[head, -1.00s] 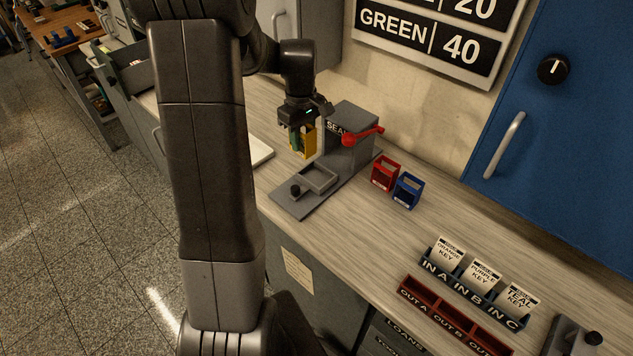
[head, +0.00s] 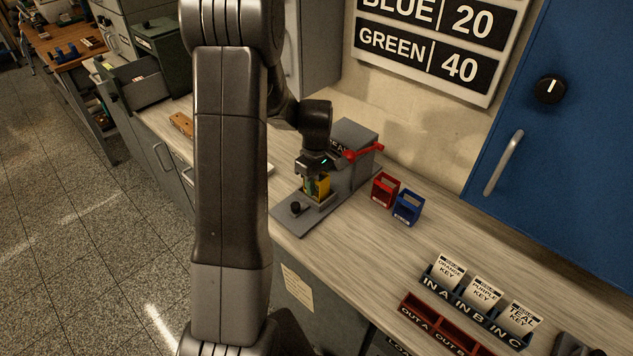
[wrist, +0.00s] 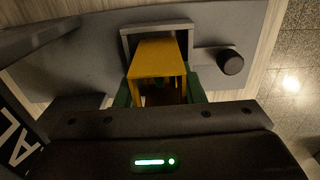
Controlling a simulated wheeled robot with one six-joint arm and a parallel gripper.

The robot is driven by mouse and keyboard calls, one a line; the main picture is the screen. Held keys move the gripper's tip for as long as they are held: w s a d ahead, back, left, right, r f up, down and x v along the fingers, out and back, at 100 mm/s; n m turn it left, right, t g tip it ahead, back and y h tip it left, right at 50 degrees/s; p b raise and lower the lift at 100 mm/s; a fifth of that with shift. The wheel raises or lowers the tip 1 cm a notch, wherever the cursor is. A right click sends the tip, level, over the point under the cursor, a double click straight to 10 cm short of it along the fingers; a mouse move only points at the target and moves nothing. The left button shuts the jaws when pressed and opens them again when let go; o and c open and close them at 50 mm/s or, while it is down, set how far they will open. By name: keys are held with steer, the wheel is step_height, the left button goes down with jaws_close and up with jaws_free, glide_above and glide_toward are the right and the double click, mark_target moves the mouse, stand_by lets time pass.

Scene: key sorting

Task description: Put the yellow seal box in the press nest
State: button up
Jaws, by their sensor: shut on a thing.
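The yellow seal box (head: 323,187) is held between the green-tipped fingers of my gripper (head: 316,184). In the wrist view the yellow box (wrist: 158,58) is between both fingers, with its open side facing the camera. The press nest (head: 327,204) is a grey raised frame on the press base plate. The box is at the nest, over or within its frame. In the wrist view the nest rim (wrist: 126,48) shows around the far end of the box. My gripper hides the near side, so I cannot tell whether the box touches the nest floor.
The grey press body (head: 352,136) with a red lever (head: 362,152) stands just behind. A black knob (head: 295,207) is on the plate in front of the nest. A red box (head: 385,189) and a blue box (head: 408,206) stand to the right. Key racks (head: 470,297) are farther right.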

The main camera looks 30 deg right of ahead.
steer(key=shift+f, duration=0.1)
steer(key=shift+f, duration=0.2)
steer(key=o, duration=1)
steer(key=shift+c, duration=0.2)
step_height(320, 180, up, 12)
steer(key=shift+r, duration=0.25)
